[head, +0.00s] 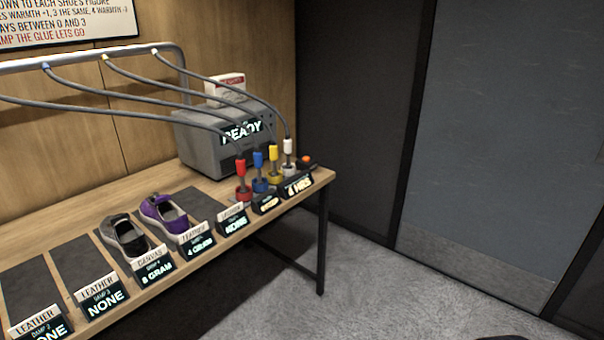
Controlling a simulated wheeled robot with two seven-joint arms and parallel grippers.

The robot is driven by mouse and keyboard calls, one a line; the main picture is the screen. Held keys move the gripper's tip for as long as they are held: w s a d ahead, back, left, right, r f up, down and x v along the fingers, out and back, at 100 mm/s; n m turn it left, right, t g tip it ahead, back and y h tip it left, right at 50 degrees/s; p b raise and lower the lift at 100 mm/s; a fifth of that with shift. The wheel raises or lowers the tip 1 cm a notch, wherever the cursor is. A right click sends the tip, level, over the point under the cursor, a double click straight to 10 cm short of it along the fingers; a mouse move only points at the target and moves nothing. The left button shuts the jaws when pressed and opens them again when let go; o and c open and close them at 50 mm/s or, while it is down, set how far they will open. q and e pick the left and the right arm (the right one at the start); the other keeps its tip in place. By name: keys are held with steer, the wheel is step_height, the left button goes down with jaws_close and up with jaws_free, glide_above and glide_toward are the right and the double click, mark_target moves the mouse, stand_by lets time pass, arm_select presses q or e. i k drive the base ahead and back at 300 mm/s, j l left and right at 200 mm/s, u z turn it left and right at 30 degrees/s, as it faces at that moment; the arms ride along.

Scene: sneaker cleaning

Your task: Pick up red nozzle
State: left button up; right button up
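The red nozzle (241,169) stands upright in a red holder (243,195) near the right end of the wooden table. It is the leftmost of a row of nozzles. A grey hose runs from its top up to the left toward a metal rail (95,59). The blue nozzle (258,160), yellow nozzle (273,154) and white nozzle (288,147) stand beside it to the right, each with a hose.
A grey machine (205,142) reading READY stands behind the nozzles. A grey shoe (128,240) and a purple shoe (165,214) sit on dark mats to the left, behind label stands. An orange-topped item (306,159) lies right of the nozzles. Carpet is clear in front.

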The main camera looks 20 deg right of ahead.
mark_target(240, 161)
steer(key=z, duration=0.15)
steer(key=u, duration=0.4)
steer(key=i+l+u, duration=0.4)
steer(key=l, duration=0.3)
steer(key=i+l+u, duration=0.4)
steer(key=l, duration=0.4)
steer(key=i+l, duration=0.25)
steer(key=l, duration=0.15)
steer(key=i+l, duration=0.2)
steer(key=l, duration=0.2)
steer(key=i+l, duration=0.25)
steer(key=l, duration=0.15)
steer(key=i+l, duration=0.35)
steer(key=i+u, duration=0.05)
